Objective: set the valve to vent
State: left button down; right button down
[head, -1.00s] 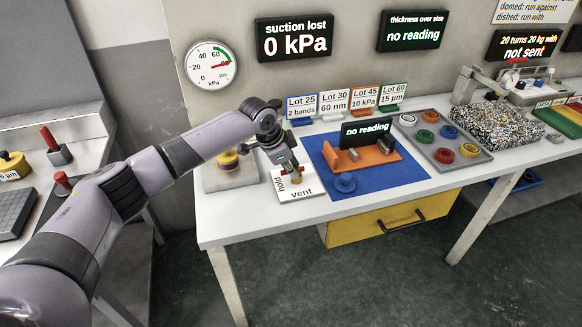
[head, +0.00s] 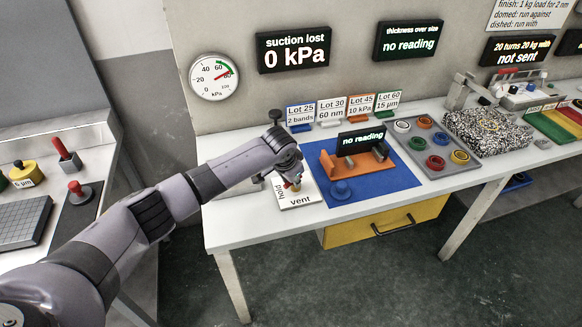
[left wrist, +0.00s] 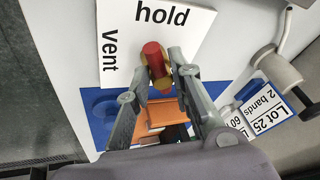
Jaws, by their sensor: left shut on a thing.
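The valve is a white plate (head: 300,203) on the bench, marked "hold" on its left side and "vent" on its front edge. In the left wrist view, the plate (left wrist: 112,72) has a red handle (left wrist: 152,55) with brass-coloured parts. My left gripper (head: 292,182) is down over the plate in the head view. In the left wrist view, the fingertips of the left gripper (left wrist: 162,72) are shut on the handle, one on each side. The red end lies toward the "hold" lettering; its exact angle is hard to tell. My right gripper is not in view.
A blue mat (head: 395,182) with an orange fixture (head: 370,163) lies right of the valve. Lot cards (head: 331,111) stand behind. A gauge (head: 214,77) hangs on the wall; a display (head: 293,49) reads "suction lost 0 kPa". A tray of coloured rings (head: 462,168) stands further right.

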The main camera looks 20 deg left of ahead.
pick_arm(q)
jog(key=n+p, duration=0.1)
jog(key=n, duration=0.1)
jog(key=d+n+y+p, duration=0.1)
jog(key=p, duration=0.1)
jog(key=shift+s+n+y, duration=0.15)
jog(key=shift+n+y, duration=0.15)
jog(key=shift+n, duration=0.1)
jog(key=n, duration=0.1)
jog(key=n+y, duration=0.1)
jog(key=shift+d+n+g+p, duration=0.3)
jog(key=n, duration=0.1)
jog(key=n+y, duration=0.1)
jog(key=shift+d+f+n+g+b, duration=0.15)
jog(key=shift+n+g+b, duration=0.15)
jog(key=shift+g+b, duration=0.1)
jog(key=shift+w+d+n+g+y+b, duration=0.1)
jog(key=shift+w+n+g+y+b, duration=0.1)
jog(key=shift+n+b, duration=0.3)
jog(key=shift+w+n+g+y+b, duration=0.1)
jog(key=shift+n+g+b, duration=0.1)
jog(key=shift+n, duration=0.5)
jog(key=shift+n+b, duration=0.3)
jog(key=shift+n, duration=0.1)
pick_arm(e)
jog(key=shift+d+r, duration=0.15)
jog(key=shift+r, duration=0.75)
pick_arm(q)
jog(key=shift+w+r, duration=0.1)
jog(key=shift+r, duration=0.1)
